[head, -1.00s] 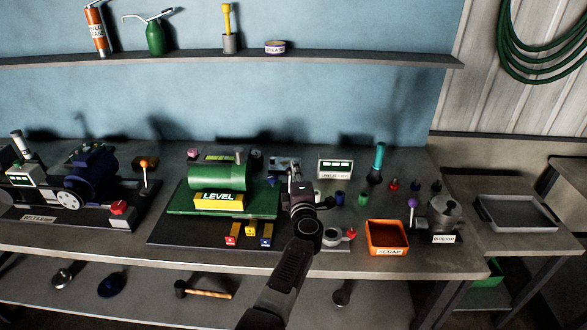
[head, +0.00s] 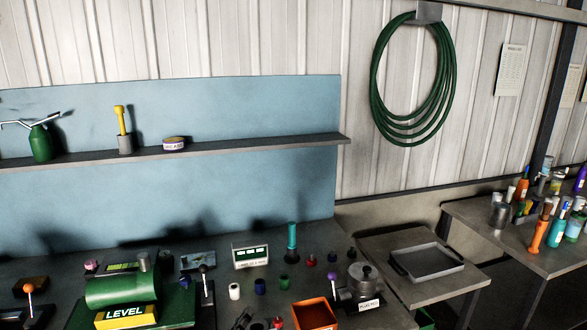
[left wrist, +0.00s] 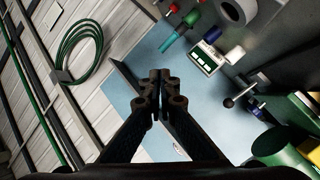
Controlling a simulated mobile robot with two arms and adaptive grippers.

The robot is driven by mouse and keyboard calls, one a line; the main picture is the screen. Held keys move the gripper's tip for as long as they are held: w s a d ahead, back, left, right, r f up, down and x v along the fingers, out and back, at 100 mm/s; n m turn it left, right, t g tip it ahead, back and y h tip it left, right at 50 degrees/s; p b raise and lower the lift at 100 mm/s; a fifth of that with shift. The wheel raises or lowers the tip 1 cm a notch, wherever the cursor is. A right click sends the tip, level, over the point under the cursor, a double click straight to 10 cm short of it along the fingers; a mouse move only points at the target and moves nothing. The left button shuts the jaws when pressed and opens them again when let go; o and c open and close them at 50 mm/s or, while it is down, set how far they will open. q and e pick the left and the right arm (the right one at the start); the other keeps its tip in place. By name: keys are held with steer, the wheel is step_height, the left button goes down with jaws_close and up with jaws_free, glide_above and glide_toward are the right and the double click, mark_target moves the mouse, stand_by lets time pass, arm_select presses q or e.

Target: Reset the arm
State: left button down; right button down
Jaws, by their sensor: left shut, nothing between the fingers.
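My left gripper shows in the left wrist view (left wrist: 160,92) with its two dark fingers brought together and nothing between them. In the head view only a small dark part of the left gripper (head: 243,318) shows at the bottom edge, over the bench. Most of the left arm is below the picture. The right gripper is in neither view.
A display box (head: 250,257), small coloured cylinders, an orange bin (head: 315,314) and a pot (head: 363,283) stand nearby. A grey tray (head: 428,262) is further right.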

arm_select(q)
steer(key=s+d+f+m+g, duration=0.2)
steer(key=s+f+m+g, duration=0.4)
steer(key=s, duration=0.5)
steer(key=s+a+f+m+g+y, duration=0.15)
steer(key=s+a, duration=0.25)
steer(key=s, duration=0.5)
steer(key=s+a+f+g+y, duration=0.2)
steer(key=s+a+f+g, duration=0.1)
steer(key=s, duration=0.6)
steer(key=s+a+f+m+g+y, duration=0.15)
steer(key=s+a, duration=0.25)
steer(key=s, duration=0.5)
step_height(320, 180, down, 33)
steer(key=s+g+b, duration=0.1)
steer(key=g+b, duration=0.1)
steer(key=b, duration=0.5)
steer(key=s+a+f+b, duration=0.1)
steer(key=s+f+b, duration=0.2)
steer(key=s+f, duration=0.5)
steer(key=s+a+f+b, duration=0.1)
steer(key=s+f+b, duration=0.2)
steer(key=s+f, duration=0.6)
step_height(320, 180, down, 5)
steer(key=shift+s+a+f+g, duration=0.2)
steer(key=shift+s+g, duration=0.05)
steer(key=shift+g, duration=0.15)
